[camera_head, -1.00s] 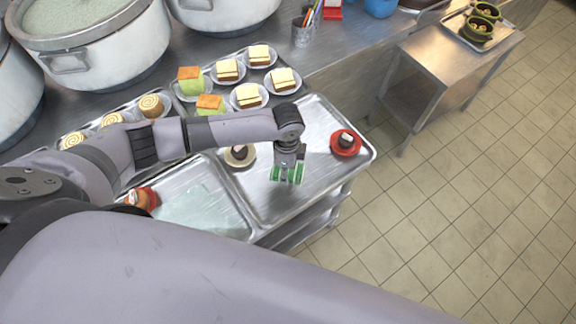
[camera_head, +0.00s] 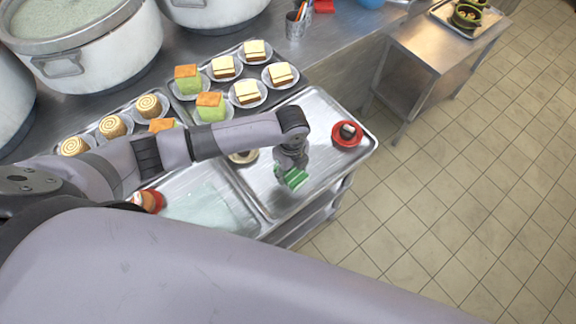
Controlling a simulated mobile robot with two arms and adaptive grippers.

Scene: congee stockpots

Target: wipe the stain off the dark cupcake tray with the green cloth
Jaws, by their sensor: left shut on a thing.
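My left gripper (camera_head: 291,173) is shut on the green cloth (camera_head: 293,178), a small bunched piece at its fingertips. It points down over the right-hand metal tray (camera_head: 316,107), low at or just above the surface; I cannot tell whether the cloth touches. On this tray a dark cupcake (camera_head: 347,131) stands on a red plate (camera_head: 347,141) toward the right. A pale plate (camera_head: 243,157) near the tray's left edge is partly hidden by my left arm. I cannot make out a stain on this tray; the gripper and cloth cover part of it. My right gripper is not in view.
The left-hand tray (camera_head: 240,222) has a pale greenish patch (camera_head: 200,204) and a red-brown item (camera_head: 148,200). Behind stand plated cakes (camera_head: 246,93) and large pots (camera_head: 100,45). A metal side table (camera_head: 420,50) is at the upper right. Floor is open at right.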

